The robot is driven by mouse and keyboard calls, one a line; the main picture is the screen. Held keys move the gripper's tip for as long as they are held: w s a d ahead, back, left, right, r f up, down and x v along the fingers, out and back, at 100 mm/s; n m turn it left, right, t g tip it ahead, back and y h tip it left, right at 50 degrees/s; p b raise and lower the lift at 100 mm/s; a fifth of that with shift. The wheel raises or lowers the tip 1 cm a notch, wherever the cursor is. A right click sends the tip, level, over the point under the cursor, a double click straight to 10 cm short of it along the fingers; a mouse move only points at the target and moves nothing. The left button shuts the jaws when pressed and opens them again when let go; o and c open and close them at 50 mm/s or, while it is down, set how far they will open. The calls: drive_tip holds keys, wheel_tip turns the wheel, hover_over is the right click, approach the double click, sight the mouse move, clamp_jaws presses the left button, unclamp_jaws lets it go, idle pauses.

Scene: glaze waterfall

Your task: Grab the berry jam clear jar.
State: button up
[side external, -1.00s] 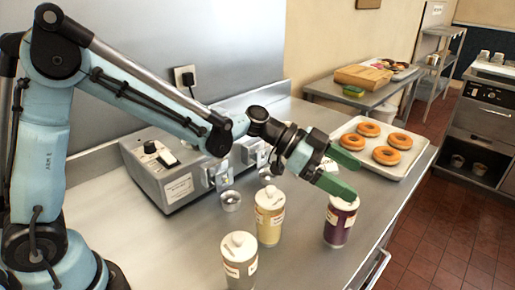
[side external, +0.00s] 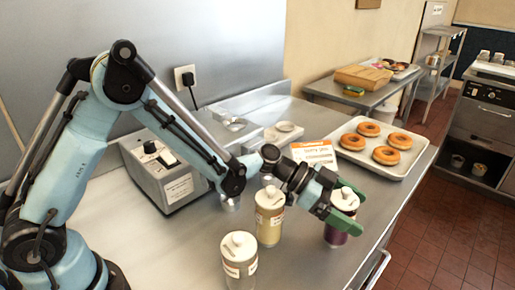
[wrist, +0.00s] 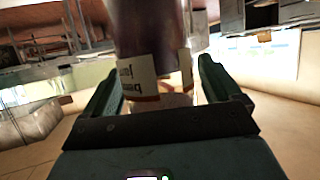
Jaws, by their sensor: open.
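The berry jam jar (side external: 335,239) is a clear jar with dark purple contents, a white lid and a pale label. It stands upright near the counter's right edge. My gripper (side external: 356,212) is low at the jar, its green fingers open and hiding part of the jar's middle. In the wrist view the jar (wrist: 152,32) rises between the two fingers of my gripper (wrist: 160,72), with its label low on it. A gap shows beside the right finger; contact on the left is unclear.
A yellow jar (side external: 270,228) and a cream jar (side external: 239,268) stand to the left. A tray (side external: 408,172) of doughnuts lies behind. A grey machine (side external: 165,182) and an orange-and-white card (side external: 314,152) are behind the arm. The counter's right edge is close.

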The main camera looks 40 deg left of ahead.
clamp_jaws()
idle(0.6)
